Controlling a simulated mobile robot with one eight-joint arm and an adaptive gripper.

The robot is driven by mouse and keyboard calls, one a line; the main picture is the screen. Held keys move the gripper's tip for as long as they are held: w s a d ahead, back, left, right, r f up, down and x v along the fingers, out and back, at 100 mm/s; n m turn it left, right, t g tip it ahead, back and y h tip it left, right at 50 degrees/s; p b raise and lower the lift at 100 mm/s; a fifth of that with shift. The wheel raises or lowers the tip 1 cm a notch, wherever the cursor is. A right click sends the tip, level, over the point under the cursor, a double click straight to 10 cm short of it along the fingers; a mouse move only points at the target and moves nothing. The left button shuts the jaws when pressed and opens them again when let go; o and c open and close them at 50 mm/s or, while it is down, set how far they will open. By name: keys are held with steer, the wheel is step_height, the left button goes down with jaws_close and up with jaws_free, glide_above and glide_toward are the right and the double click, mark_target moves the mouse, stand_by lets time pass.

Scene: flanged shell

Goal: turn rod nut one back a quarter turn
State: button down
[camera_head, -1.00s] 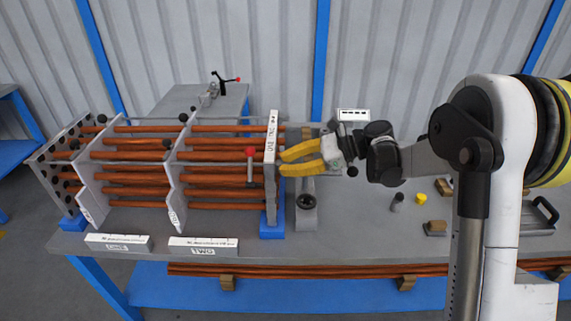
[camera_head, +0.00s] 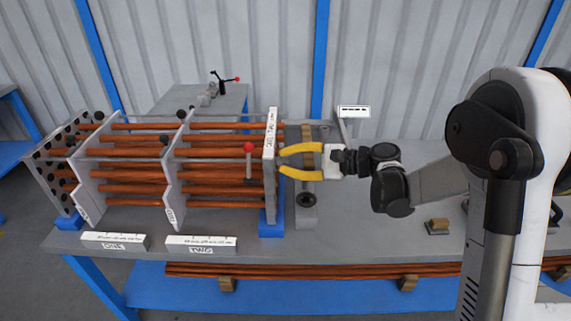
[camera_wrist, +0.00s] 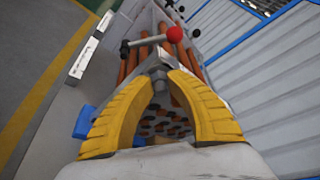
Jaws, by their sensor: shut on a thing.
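The flanged shell's end plate (camera_head: 271,150) stands upright at the right end of the copper tube bundle (camera_head: 215,155). My gripper (camera_head: 281,160) is at this plate's right face, its yellow fingers pointing left at it. In the wrist view the fingertips (camera_wrist: 161,80) close on a small grey nut (camera_wrist: 160,83) at the plate's top edge. The nut is hidden by the fingers in the head view. Which numbered nut it is, I cannot tell. A red-knobbed lever (camera_head: 249,160) stands in front of the plate; its red ball (camera_wrist: 175,34) shows beyond the fingertips.
Label blocks marked ONE (camera_head: 115,241) and TWO (camera_head: 201,245) lie at the bench's front edge. A grey fixture with a dark round hole (camera_head: 307,199) stands just below my gripper. A small sign (camera_head: 353,112) stands behind it. Spare rods (camera_head: 320,270) lie on the lower shelf.

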steer(key=shift+f+n+t+y+b, duration=0.1)
steer(key=shift+n+t+y+b, duration=0.4)
steer(key=shift+n+b, duration=0.8)
steer(key=shift+f+n+t+y+b, duration=0.1)
steer(key=shift+n+t+y+b, duration=0.45)
steer(key=shift+n, duration=1.35)
steer(key=shift+r, duration=0.1)
steer(key=c, duration=1.5)
jaws_free()
steer(key=shift+a, duration=0.1)
steer(key=shift+c, duration=0.2)
